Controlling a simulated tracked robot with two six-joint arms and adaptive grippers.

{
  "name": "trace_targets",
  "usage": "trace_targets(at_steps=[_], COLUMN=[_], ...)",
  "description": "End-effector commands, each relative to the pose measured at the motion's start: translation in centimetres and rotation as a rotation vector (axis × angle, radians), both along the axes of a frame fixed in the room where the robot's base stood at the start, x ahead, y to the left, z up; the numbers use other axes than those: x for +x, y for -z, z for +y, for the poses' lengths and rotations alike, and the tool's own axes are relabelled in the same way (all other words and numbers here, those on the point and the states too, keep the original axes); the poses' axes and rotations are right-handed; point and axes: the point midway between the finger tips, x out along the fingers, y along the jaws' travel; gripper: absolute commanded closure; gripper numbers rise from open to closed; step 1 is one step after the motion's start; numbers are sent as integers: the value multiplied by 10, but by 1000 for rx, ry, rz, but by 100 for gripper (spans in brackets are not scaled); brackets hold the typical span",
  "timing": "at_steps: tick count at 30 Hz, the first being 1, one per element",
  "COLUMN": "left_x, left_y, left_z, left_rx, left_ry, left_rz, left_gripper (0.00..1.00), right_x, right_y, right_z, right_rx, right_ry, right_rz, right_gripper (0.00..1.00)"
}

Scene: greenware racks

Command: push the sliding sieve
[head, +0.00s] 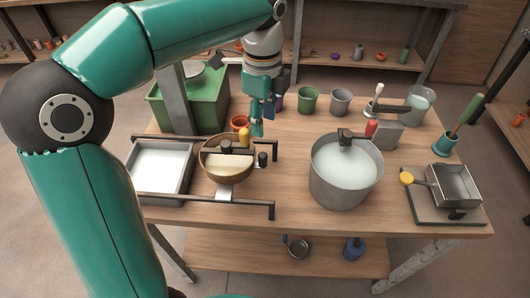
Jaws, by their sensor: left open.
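The sliding sieve (228,178) is a round, brown-rimmed bowl shape with pale material inside. It sits between two dark rails (240,204), right of a rectangular tray of white liquid (187,172). My left gripper (257,127) is open and points down, just behind the sieve's right side. I cannot tell whether its fingertips touch anything. My right gripper is out of view.
A large metal pot of white liquid (345,190) stands right of the sieve. A green bin (208,110) and a small terracotta pot (239,123) stand behind it. Green (308,101) and grey (340,102) pots stand at the back. A square metal pan (455,186) is at right.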

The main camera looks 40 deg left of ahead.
Motion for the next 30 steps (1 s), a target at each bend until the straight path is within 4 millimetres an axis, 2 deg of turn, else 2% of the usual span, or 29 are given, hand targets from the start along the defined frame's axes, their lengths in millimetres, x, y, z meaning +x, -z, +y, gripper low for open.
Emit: trace_targets(at_steps=[1, 9, 15, 21, 30], left_x=[-1, 1, 2, 2, 2], left_y=[13, 71, 103, 117, 119], left_z=[0, -2, -3, -3, -3], left_rx=[0, 0, 0, 0, 0], left_ry=[2, 7, 7, 7, 8], left_rz=[6, 5, 4, 1, 0], left_gripper=[54, 54, 54, 54, 54], right_x=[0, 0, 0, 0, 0], right_y=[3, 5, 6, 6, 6], right_z=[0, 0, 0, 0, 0], right_rx=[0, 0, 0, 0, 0], right_ry=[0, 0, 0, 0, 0], right_rz=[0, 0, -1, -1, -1], right_gripper=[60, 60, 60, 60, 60])
